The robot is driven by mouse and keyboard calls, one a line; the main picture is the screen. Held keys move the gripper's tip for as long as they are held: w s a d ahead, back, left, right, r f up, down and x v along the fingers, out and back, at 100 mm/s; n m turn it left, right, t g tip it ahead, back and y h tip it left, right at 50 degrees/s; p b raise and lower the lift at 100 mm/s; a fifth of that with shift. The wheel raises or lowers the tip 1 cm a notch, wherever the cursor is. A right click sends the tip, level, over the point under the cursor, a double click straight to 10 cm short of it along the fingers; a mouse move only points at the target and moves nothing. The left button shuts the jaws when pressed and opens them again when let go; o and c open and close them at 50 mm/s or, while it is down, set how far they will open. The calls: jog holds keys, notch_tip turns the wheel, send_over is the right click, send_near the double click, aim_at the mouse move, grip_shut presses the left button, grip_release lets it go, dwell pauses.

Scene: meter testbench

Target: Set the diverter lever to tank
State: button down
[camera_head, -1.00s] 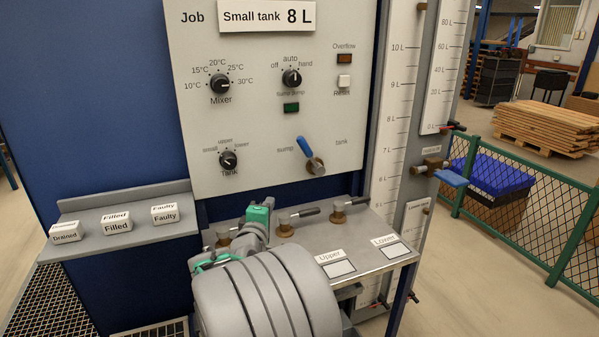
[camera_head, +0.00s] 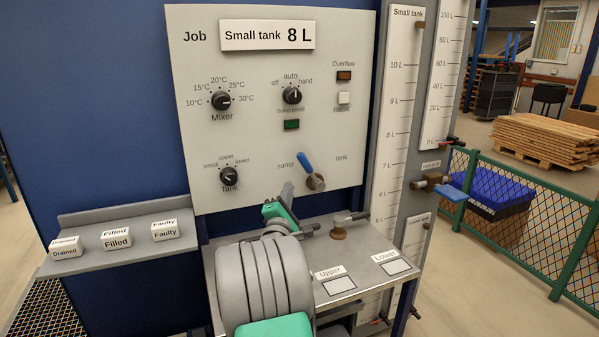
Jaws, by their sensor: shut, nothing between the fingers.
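The diverter lever (camera_head: 306,163) has a blue handle and a metal pivot at the lower right of the white panel. Its handle points up and to the left, on the "sump" side, with the "tank" label to the right. My gripper (camera_head: 287,190) is in front of the panel's lower edge, below and left of the lever. Its fingers are shut and empty, pointing up, and it appears apart from the lever. The blue handle is in full view.
A metal shelf (camera_head: 352,276) below the panel carries small valves (camera_head: 338,232), partly hidden by my arm. The Mixer knob (camera_head: 221,100), Sump pump knob (camera_head: 292,95) and Tank knob (camera_head: 229,177) sit nearby. Labelled blocks (camera_head: 116,239) stand on the left ledge.

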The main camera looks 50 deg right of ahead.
aim_at(310, 171)
jog(key=d+r+p, duration=0.1)
jog(key=d+r, duration=0.1)
jog(key=d, duration=0.3)
jog(key=shift+d+r+p, duration=0.35)
jog(key=shift+d+p, duration=0.05)
jog(key=shift+d+r, duration=0.1)
